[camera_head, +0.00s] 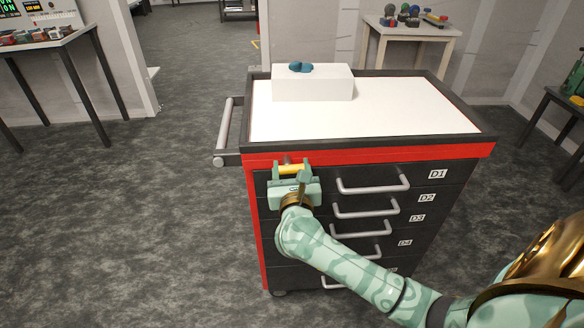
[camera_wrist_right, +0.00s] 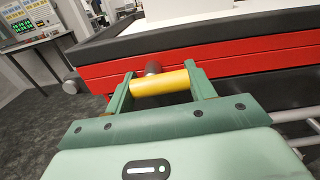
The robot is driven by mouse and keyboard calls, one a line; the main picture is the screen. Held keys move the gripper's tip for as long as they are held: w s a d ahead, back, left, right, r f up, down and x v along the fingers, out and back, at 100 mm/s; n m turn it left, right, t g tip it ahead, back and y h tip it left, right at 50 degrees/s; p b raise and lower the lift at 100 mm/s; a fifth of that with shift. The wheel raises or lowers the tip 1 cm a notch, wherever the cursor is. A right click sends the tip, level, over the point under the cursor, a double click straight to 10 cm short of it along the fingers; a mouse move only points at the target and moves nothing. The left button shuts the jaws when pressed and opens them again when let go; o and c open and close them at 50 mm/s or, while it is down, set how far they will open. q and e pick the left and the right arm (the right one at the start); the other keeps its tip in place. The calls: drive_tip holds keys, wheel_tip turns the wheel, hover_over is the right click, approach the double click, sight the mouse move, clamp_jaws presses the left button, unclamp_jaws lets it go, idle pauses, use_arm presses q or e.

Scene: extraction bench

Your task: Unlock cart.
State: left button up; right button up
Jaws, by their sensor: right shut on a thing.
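The cart (camera_head: 262,155) is a dark cabinet with a red band, a white top and several drawers with grey bar handles. A yellow cylindrical grip (camera_head: 291,169) sits at its upper left front, beside the top drawer, D1 (camera_head: 437,175). My right gripper (camera_head: 290,173) is shut on this yellow grip, one finger at each end. Whether the lock is open cannot be told. My left gripper is out of view.
A white box (camera_head: 312,88) with small blue-green items (camera_head: 300,67) stands on the cart top. A grey push handle (camera_head: 225,130) sticks out at the cart's left. Tables stand at back left, back right and far right. The floor left of the cart is clear.

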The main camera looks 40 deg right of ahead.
drive_tip(key=shift+r+n+p, duration=0.3)
drive_tip(key=shift+n+p, duration=0.3)
drive_tip(key=shift+p, duration=0.1)
drive_tip(key=n+p, duration=0.6)
drive_tip(key=shift+a+r, duration=0.1)
drive_tip(key=shift+r, duration=0.15)
drive_tip(key=n+p, duration=0.4)
drive_tip(key=shift+a+n, duration=0.15)
drive_tip(key=shift+n, duration=0.25)
drive_tip(key=n+p, duration=0.2)
drive_tip(key=n, duration=0.1)
drive_tip(key=shift+w+a, duration=0.1)
drive_tip(key=shift+w, duration=0.05)
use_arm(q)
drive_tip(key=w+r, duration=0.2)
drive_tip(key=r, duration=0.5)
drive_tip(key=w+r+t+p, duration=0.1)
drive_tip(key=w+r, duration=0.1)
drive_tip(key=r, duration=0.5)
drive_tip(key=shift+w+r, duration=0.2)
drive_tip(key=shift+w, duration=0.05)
use_arm(e)
drive_tip(key=shift+a+f+n, duration=0.1)
drive_tip(key=shift+f+n, duration=0.1)
drive_tip(key=shift+n, duration=1)
drive_tip(key=o, duration=1)
